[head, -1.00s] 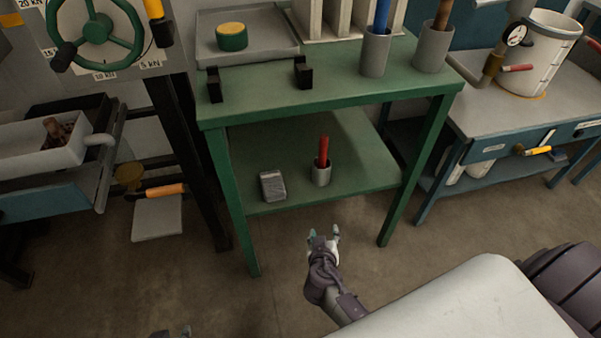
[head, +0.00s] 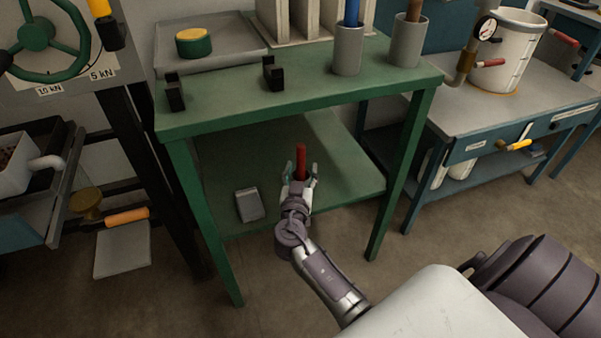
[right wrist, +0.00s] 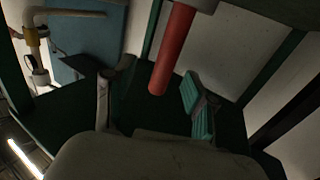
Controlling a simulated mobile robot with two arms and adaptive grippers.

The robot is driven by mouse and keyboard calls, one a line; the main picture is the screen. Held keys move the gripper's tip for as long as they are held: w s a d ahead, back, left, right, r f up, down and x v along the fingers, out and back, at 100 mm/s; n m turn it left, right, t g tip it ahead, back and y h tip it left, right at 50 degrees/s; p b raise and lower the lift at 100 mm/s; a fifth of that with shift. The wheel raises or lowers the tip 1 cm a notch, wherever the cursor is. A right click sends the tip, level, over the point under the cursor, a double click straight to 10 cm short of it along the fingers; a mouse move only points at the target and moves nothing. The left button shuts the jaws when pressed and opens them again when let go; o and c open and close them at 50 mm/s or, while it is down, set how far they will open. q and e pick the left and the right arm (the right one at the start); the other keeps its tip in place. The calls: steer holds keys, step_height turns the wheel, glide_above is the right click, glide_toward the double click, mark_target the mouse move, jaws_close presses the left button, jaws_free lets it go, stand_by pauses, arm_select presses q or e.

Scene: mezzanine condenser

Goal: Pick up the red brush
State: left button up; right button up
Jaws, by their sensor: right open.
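The red brush (head: 301,160) stands upright on the lower shelf of the green table (head: 300,97); only its red handle shows in the head view. The holder around its foot is hidden behind my right gripper (head: 301,175). That gripper is open, in front of the handle, with one finger on each side of it in the picture. In the right wrist view the red handle (right wrist: 173,52) comes down from the top, its end between the two spread fingers of the gripper (right wrist: 150,97). I cannot tell whether they touch it. My left gripper is not in view.
A grey block (head: 249,204) lies on the lower shelf, left of my right gripper. The green legs and tabletop frame the shelf opening. Grey cups with a blue handle (head: 351,12) and a brown handle (head: 413,10) stand on top. The shelf right of the gripper is clear.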

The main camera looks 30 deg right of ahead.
mark_target(300, 162)
steer(key=x, duration=0.5)
steer(key=shift+w+a+f, duration=0.15)
steer(key=shift+w+f, duration=0.05)
steer(key=shift+w, duration=0.15)
jaws_close()
